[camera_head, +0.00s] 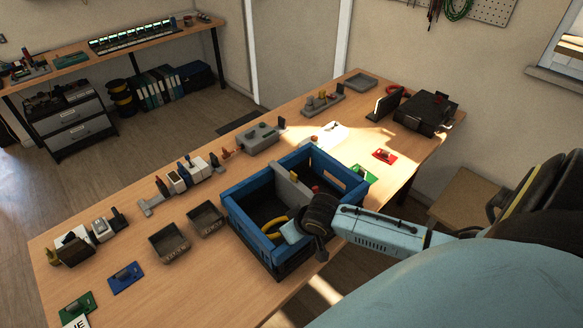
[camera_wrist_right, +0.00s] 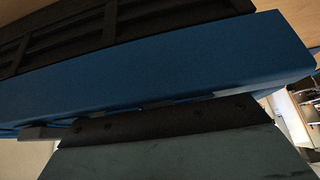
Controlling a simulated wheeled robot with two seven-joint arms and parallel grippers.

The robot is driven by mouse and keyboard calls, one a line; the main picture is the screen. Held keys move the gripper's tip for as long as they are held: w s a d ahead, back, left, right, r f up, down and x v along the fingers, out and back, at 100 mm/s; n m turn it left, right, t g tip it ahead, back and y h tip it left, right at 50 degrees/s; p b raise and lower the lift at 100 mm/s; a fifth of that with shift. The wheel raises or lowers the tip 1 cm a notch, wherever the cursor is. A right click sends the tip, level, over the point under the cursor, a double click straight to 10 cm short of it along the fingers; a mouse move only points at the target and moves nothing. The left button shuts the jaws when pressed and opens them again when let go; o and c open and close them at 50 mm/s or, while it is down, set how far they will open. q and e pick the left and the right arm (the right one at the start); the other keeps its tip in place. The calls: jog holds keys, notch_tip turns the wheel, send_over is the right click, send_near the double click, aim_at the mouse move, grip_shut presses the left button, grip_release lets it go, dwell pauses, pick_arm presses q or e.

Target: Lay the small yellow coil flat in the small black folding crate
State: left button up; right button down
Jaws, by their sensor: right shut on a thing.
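A yellow coil (camera_head: 273,227) shows as a curved band inside the left compartment of a crate (camera_head: 246,230). The crate has blue upper walls, a black lower part and a grey divider across it. My right gripper (camera_head: 290,231) reaches over the crate's near right wall and is shut on the coil's right end. The gripper and the wall hide part of the coil, and I cannot tell whether it touches the crate floor. In the right wrist view, the blue wall (camera_wrist_right: 160,70) fills the middle and the coil does not show. My left gripper is out of view.
Two small dark bins (camera_head: 169,243) (camera_head: 206,219) stand left of the crate on the wooden table (camera_head: 200,275). Switch devices (camera_head: 183,178) and a grey box (camera_head: 258,138) stand behind it. Green and red cards (camera_head: 384,155) lie to the right.

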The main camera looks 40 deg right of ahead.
jog(key=c, duration=1.2)
grip_release()
jog(key=p+v, duration=0.1)
jog(key=v, duration=1.1)
jog(key=shift+p, duration=0.4)
